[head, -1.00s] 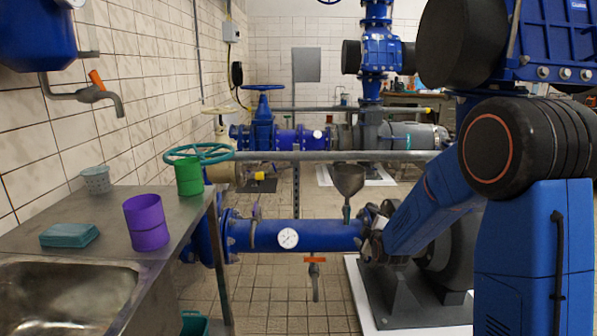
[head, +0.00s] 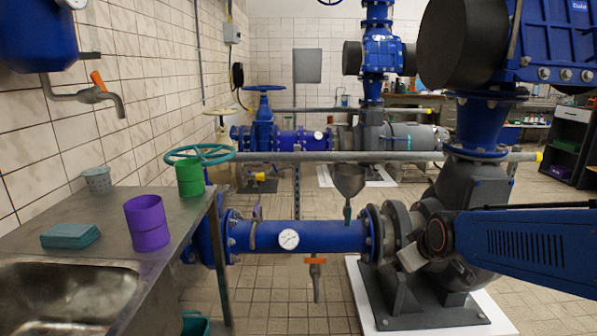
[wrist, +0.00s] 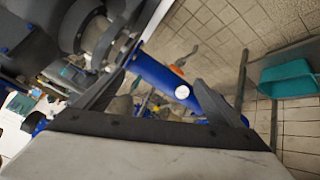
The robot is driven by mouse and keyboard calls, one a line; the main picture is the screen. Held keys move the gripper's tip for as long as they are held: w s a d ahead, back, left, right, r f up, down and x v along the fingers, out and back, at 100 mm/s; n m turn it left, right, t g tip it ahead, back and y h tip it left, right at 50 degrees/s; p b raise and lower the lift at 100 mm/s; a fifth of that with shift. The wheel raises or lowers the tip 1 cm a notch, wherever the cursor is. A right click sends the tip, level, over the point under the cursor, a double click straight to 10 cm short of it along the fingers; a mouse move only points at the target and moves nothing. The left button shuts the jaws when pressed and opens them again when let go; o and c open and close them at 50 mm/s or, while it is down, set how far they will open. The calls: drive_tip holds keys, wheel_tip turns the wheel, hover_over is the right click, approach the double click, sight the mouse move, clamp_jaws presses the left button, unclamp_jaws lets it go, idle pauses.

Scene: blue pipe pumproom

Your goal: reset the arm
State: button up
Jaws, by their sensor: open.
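My arm (head: 530,245) reaches in from the right edge of the head view, its blue link lying nearly level in front of the grey pump. Its dark round joint (head: 437,236) is near the pump flange. In the wrist view my gripper (wrist: 160,77) is open, with its two dark fingers spread apart and nothing between them. Beyond the fingers are the blue pipe (wrist: 165,82) and the floor. In the head view I cannot make out the fingers clearly.
A teal bin (wrist: 288,77) stands on the floor. Tiled floor (head: 275,290) is clear below the pipe.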

drive_tip(key=s+d+f+m+g, duration=0.1)
drive_tip(key=s+m+g, duration=0.3)
drive_tip(key=s, duration=2.1)
drive_tip(key=shift+d+m, duration=0.35)
drive_tip(key=shift+m, duration=0.45)
